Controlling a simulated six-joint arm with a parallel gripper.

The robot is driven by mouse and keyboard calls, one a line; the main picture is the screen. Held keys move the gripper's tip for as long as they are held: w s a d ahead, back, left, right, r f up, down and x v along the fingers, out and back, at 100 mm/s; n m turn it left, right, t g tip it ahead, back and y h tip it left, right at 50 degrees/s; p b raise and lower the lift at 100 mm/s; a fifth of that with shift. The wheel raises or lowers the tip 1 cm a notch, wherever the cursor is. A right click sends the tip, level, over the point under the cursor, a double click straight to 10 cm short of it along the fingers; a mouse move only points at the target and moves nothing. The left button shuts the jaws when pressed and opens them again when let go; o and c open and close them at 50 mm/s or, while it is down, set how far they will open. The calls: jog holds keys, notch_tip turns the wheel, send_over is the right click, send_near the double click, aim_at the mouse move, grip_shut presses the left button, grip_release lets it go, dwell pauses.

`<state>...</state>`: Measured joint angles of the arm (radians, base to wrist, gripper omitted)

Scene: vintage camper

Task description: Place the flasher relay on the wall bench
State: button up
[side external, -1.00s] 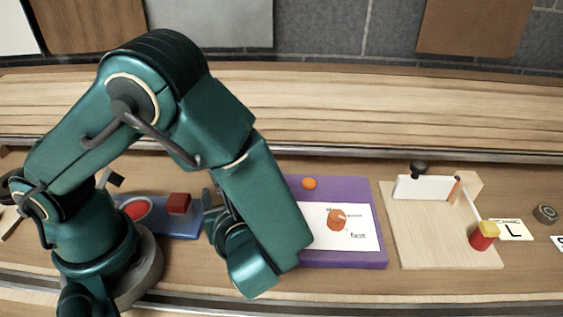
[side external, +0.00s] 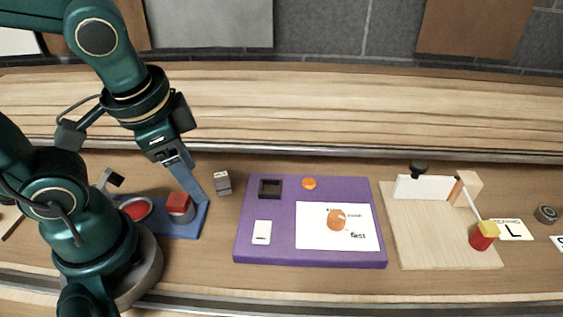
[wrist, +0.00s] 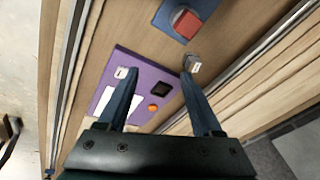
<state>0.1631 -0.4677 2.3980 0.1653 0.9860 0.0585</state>
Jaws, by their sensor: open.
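The likely flasher relay is a small grey box with a pale marked face (side external: 223,183). It stands on the lower wooden counter, left of the purple board, and also shows in the wrist view (wrist: 192,63) by the tip of the right-hand finger. The wall bench (side external: 330,110) appears to be the long slatted wooden ledge along the back wall, with its middle bare. My gripper (side external: 197,190) points down just left of the grey box. In the wrist view my gripper (wrist: 157,70) has its fingers wide apart with nothing between them.
A blue base (side external: 186,228) with a red block (side external: 180,205) is close beside my finger. The purple board (side external: 310,258) holds a black square socket, a white switch and an orange knob. A wooden fixture (side external: 440,255) stands further right. A metal rail (side external: 330,153) edges the bench.

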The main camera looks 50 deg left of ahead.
jog(key=r+n+t, duration=0.2)
jog(key=n+h, duration=0.1)
jog(key=shift+w+d+r+t, duration=0.3)
jog(key=shift+w+r+t, duration=0.1)
dwell(1.0)
